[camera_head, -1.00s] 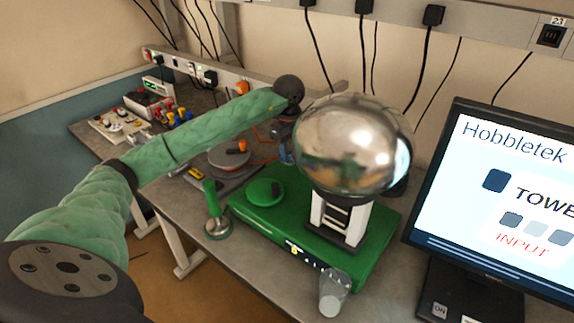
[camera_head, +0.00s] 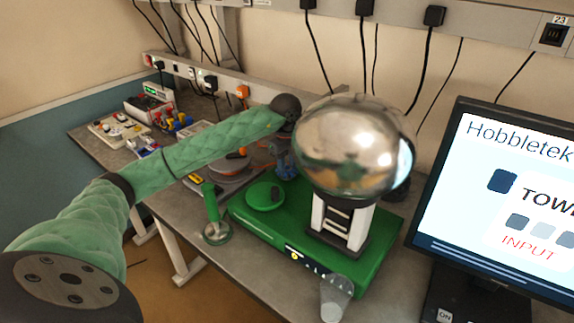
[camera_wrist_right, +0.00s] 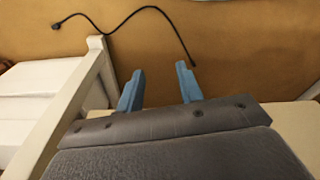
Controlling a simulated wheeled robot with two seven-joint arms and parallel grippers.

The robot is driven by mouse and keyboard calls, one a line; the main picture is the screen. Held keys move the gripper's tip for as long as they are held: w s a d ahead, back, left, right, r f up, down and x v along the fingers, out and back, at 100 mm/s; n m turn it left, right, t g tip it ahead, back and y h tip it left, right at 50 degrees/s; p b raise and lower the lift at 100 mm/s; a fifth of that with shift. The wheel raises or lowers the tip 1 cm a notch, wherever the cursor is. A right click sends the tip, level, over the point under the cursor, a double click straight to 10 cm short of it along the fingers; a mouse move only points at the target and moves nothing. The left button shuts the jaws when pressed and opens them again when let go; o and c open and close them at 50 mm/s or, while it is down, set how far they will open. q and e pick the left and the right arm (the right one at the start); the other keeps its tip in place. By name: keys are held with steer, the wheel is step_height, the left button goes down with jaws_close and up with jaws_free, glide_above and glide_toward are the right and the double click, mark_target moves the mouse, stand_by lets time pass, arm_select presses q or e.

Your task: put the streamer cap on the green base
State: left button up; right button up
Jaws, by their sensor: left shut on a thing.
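The green base (camera_head: 380,262) is a flat green box on the bench. It carries a column (camera_head: 342,222) under a large shiny metal dome (camera_head: 350,150), and a green disc with a dark knob (camera_head: 265,196) at its left end. My left gripper (camera_head: 287,168) is beyond the disc, just left of the dome, with its blue fingers pointing down. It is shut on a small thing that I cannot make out. I cannot pick out the streamer cap for certain. My right gripper (camera_wrist_right: 158,84) is open and empty, over the brown floor.
A green-handled wand (camera_head: 212,212) stands left of the base and a clear cup (camera_head: 335,298) is at its front edge. A monitor (camera_head: 500,200) stands at the right. Electrical parts (camera_head: 120,130) lie at the far left. A white frame (camera_wrist_right: 75,95) is beside my right gripper.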

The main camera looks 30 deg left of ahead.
mark_target(287, 168)
steer(key=shift+r, duration=0.1)
arm_select(q)
steer(key=o, duration=1)
steer(key=shift+c, duration=0.2)
arm_select(e)
steer(key=shift+w+a+r, duration=0.1)
arm_select(q)
steer(key=shift+r, duration=0.35)
step_height(287, 168, up, 11)
steer(key=p, duration=0.5)
steer(key=shift+r, duration=0.2)
arm_select(e)
steer(key=s+d+f, duration=0.1)
steer(key=f, duration=0.5)
steer(key=s+d+f, duration=0.2)
steer(key=f, duration=0.4)
steer(key=shift+d+f+t, duration=0.15)
steer(key=shift+d+t, duration=0.15)
steer(key=shift+t, duration=0.1)
arm_select(q)
steer(key=shift+s, duration=0.1)
arm_select(e)
steer(key=shift+s, duration=0.15)
